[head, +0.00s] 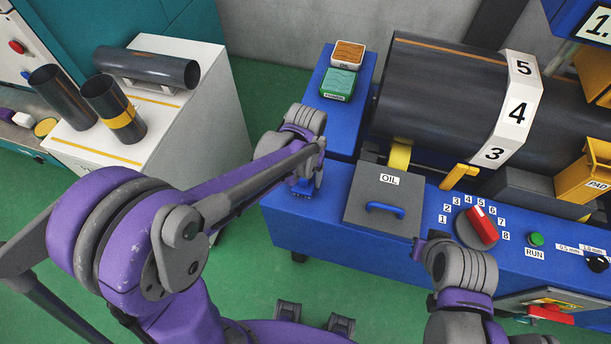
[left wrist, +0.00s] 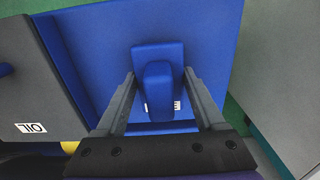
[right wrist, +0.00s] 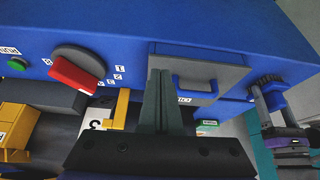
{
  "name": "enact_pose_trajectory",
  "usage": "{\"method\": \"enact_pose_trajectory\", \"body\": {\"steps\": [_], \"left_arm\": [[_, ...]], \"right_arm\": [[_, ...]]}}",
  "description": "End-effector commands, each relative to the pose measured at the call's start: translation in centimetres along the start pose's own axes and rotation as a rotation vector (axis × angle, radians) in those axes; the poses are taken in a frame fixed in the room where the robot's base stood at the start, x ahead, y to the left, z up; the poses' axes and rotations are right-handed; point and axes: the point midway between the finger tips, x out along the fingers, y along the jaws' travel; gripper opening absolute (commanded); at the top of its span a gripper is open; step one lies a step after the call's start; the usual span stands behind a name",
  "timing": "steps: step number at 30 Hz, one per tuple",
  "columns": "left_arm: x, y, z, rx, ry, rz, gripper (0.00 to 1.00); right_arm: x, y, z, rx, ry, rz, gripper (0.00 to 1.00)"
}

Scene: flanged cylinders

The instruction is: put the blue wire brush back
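The blue wire brush (left wrist: 158,85) stands on the left end of the blue bench, its dark bristles against the bench in the right wrist view (right wrist: 268,92). It partly hides a white label on the bench. My left gripper (head: 303,183) is over it, with one finger on each side. In the left wrist view (left wrist: 158,73) gaps show between the fingers and the raised handle; whether the tips touch the wider block is hard to tell. My right gripper (right wrist: 160,75) is shut and empty, near the front of the bench.
The grey OIL lid (head: 390,200) with its blue handle is right of the brush. A red dial (head: 481,226) and green RUN button (head: 536,240) lie further right. A large dark cylinder (head: 440,90) lies behind. Oil and primer pads (head: 341,82) stand at the back left.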

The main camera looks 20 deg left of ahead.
Motion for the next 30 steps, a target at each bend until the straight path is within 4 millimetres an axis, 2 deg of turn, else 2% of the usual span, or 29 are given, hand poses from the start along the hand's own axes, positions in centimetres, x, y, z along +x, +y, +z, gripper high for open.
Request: {"method": "enact_pose_trajectory", "body": {"steps": [1, 4, 5, 13, 17, 30], "left_arm": [[0.0, 0.0, 0.0, 0.000, 0.000, 0.000, 0.80], [0.0, 0.0, 0.0, 0.000, 0.000, 0.000, 0.98], [0.0, 0.0, 0.0, 0.000, 0.000, 0.000, 0.99], [-0.1, 0.0, 0.0, 0.000, 0.000, 0.000, 0.99], [-1.1, 0.0, 0.0, 0.000, 0.001, 0.000, 0.99], [-9.9, 0.0, 0.0, 0.000, 0.001, 0.000, 0.99]], "right_arm": [[0.0, 0.0, 0.0, 0.000, 0.000, 0.000, 0.00], [0.0, 0.0, 0.0, 0.000, 0.000, 0.000, 0.00], [0.0, 0.0, 0.0, 0.000, 0.000, 0.000, 0.00], [-0.1, 0.0, -0.1, 0.000, 0.001, 0.000, 0.00], [-0.4, 0.0, -0.4, 0.000, 0.004, 0.000, 0.00], [-1.2, 0.0, -1.5, 0.000, 0.014, 0.000, 0.00]]}}
